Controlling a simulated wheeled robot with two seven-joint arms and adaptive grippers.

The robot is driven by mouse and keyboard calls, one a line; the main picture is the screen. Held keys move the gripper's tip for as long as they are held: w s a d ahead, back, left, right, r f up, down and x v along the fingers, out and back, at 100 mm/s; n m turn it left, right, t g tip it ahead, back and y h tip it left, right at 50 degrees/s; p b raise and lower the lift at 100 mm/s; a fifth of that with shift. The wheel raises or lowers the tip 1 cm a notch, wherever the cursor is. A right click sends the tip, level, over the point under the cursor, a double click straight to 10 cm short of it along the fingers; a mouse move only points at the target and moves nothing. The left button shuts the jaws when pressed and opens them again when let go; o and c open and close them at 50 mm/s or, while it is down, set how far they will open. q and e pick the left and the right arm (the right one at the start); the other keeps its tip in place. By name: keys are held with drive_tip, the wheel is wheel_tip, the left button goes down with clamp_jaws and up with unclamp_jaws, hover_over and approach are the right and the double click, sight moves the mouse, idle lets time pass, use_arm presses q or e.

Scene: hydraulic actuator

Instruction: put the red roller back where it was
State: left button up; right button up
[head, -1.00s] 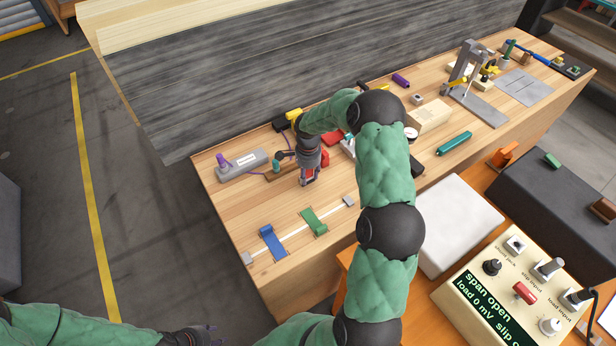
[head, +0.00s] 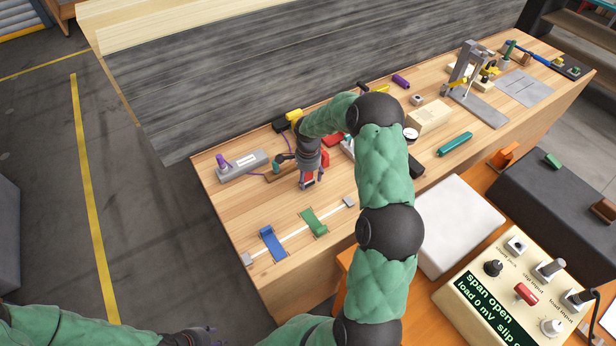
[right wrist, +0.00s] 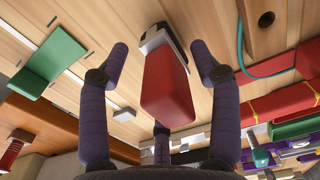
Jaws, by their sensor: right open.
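A red boxy piece with a black and white end (right wrist: 168,90) stands between the fingers of my right gripper (right wrist: 163,75) in the right wrist view. I cannot tell for sure that it is the red roller. The right gripper is open, its fingers spread on both sides with gaps to the red piece. In the head view my right gripper (head: 308,182) is low over the left part of the wooden bench (head: 235,205), with a little red showing at its fingers. My left gripper (head: 200,337) is at the bottom edge, mostly cut off; its fingers are unclear.
A blue bracket (head: 272,242) and a green bracket (head: 314,222) stand along a pale rail in front of the right gripper. A grey block with a purple knob (head: 242,166) is to its left. A control box (head: 470,262) and white pad (head: 455,225) are at right.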

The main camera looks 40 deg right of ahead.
wheel_tip(320, 180, up, 12)
drive_tip(key=shift+r+p, duration=0.1)
drive_tip(key=shift+p, duration=0.95)
